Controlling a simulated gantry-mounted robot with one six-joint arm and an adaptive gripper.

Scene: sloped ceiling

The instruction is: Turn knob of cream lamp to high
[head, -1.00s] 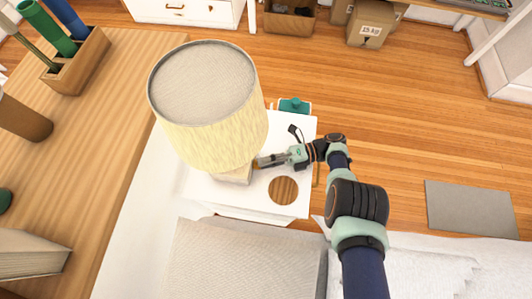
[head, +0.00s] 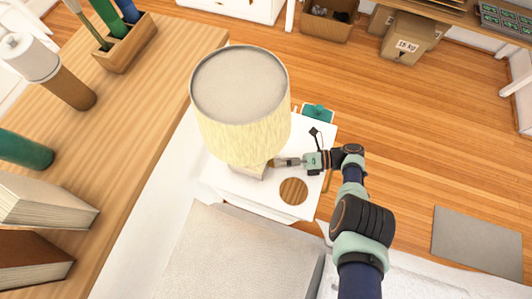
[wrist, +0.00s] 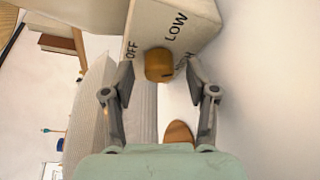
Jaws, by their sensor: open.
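The cream lamp (head: 242,135) stands on a white side table (head: 225,185); its wide shade hides much of its base. In the wrist view, the pale base (wrist: 200,14) carries the words OFF and LOW, and a third word, partly hidden by the right finger. The round wooden knob (wrist: 157,64) sticks out below the words. A dark mark shows on its lower right side, towards the partly hidden word. My gripper (wrist: 160,74) is open, with one finger on each side of the knob; I cannot tell if either touches it. In the head view my gripper (head: 279,162) is at the lamp base.
A round wooden disc (head: 293,191) lies on the side table, near my gripper. A small dark item (head: 315,132) and a teal object (head: 318,112) are at its far side. The grey upholstered seat (head: 245,250) is in front. Open wooden floor lies right.

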